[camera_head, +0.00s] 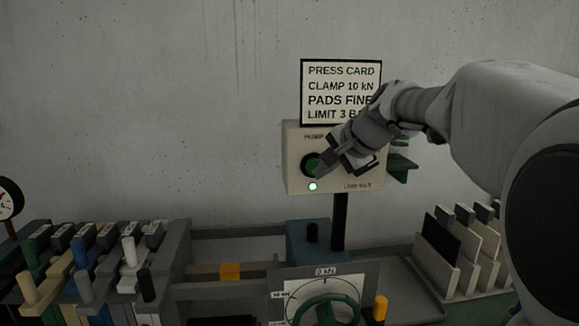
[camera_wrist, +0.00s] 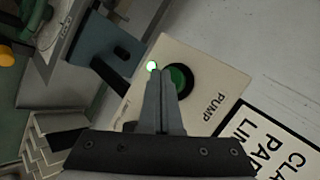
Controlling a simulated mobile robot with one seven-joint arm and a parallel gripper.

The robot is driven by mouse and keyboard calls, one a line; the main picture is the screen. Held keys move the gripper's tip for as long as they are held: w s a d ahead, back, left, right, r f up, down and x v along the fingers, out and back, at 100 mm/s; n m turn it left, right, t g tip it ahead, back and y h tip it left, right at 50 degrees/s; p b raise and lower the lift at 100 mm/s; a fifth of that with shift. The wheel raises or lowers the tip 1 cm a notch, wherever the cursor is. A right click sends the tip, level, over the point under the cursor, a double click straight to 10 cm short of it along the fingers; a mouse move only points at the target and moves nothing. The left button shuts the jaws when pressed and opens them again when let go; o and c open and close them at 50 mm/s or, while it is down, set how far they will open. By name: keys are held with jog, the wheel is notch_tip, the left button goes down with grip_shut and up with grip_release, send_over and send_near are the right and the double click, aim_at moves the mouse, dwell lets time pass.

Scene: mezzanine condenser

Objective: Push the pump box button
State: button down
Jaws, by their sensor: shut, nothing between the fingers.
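The pump box (camera_head: 296,172) is a cream box on a dark post, below a printed press card. Its round green button (camera_head: 309,163) sits in a dark ring, and a small lamp (camera_head: 313,186) below it glows pale green. My gripper (camera_head: 322,170) is shut and empty, with its tips just at the right of the button. In the wrist view the shut fingers (camera_wrist: 163,80) point at the box and overlap the edge of the green button (camera_wrist: 180,78). I cannot tell whether the tips touch it. The lit lamp (camera_wrist: 152,66) shows beside the fingertips.
The press card (camera_head: 340,85) hangs on the wall above the box. A force gauge (camera_head: 325,290) with a green wheel stands below. Racks of coloured handles (camera_head: 90,260) fill the left. A rack of plates (camera_head: 462,250) stands at the right. The wall left of the box is clear.

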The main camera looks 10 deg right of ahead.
jog(key=shift+w, duration=0.55)
dwell(0.4)
jog(key=shift+s, duration=1.05)
jog(key=shift+s+b, duration=0.1)
jog(key=shift+b, duration=0.25)
jog(key=s+b, duration=0.2)
jog(key=s, duration=0.3)
jog(key=shift+s, duration=0.4)
